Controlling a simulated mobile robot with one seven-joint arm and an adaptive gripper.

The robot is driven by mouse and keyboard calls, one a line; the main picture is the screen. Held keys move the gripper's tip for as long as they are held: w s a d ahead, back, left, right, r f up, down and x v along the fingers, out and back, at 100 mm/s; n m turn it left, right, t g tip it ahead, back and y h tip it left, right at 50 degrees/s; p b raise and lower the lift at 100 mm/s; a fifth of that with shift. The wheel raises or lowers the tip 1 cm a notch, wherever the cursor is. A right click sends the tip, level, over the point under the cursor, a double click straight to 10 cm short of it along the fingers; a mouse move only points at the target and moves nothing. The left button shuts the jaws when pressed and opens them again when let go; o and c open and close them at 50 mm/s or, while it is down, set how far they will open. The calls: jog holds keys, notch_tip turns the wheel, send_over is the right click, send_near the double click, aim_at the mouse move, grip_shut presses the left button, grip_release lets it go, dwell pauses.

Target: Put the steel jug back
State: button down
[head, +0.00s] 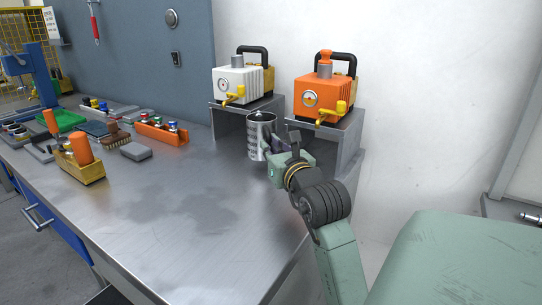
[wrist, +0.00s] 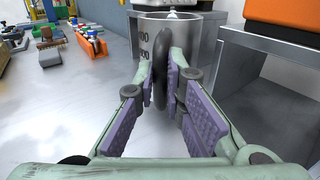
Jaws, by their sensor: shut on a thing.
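The steel jug (head: 258,135) is a shiny metal cylinder with dark markings on its side. It stands upright in front of the grey stand under the white pump. My gripper (head: 273,147) is at its right side. In the wrist view, the jug (wrist: 200,38) is straight ahead, and the purple pads of my gripper (wrist: 163,85) are closed on its dark handle (wrist: 160,65). I cannot tell whether the jug's base touches the bench.
A white pump (head: 240,82) and an orange pump (head: 322,98) sit on grey stands (head: 350,140) behind. An orange tray of bottles (head: 165,135), a grey block (head: 136,151) and a yellow box (head: 80,172) lie left on the metal bench (head: 180,215). The bench's front middle is clear.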

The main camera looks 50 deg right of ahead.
notch_tip(320, 180, down, 2)
jog(key=shift+f, duration=0.5)
jog(key=shift+f, duration=0.25)
jog(key=c, duration=1.7)
grip_release()
jog(key=shift+r, duration=0.1)
jog(key=shift+o, duration=0.2)
